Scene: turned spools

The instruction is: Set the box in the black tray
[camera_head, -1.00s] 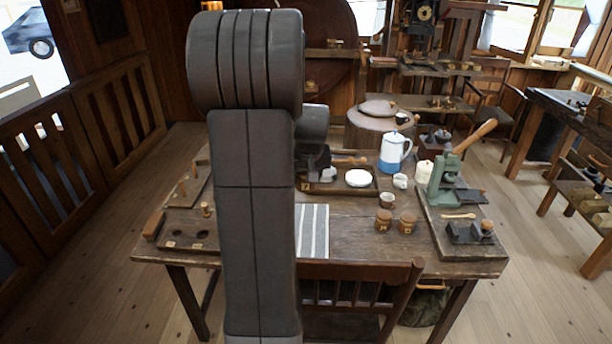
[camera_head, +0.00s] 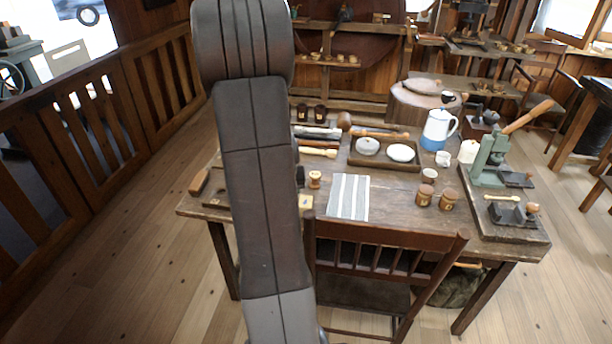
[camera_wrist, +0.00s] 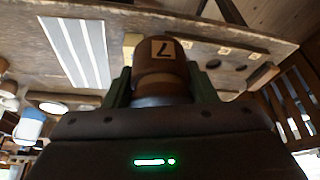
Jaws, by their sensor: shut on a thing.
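In the wrist view, my gripper (camera_wrist: 163,78) is shut on a round, turned brown wooden box (camera_wrist: 163,78) with a pale label marked 7, which appears upside down. A green finger stands on each side of it. Table (camera_wrist: 275,42) shows beyond it; I cannot tell the gap between box and table. In the head view, my arm hides the gripper and the held box. I cannot make out a black tray for certain; a dark brown tray (camera_head: 357,158) with two pale round dishes stands at the table's back.
A striped cloth (camera_head: 348,197), a small wooden spool (camera_head: 315,180) and two lidded wooden jars (camera_head: 424,195) (camera_head: 448,201) lie on the table. A blue-white jug (camera_head: 437,130) and green press (camera_head: 490,160) stand right. A chair (camera_head: 385,240) is in front.

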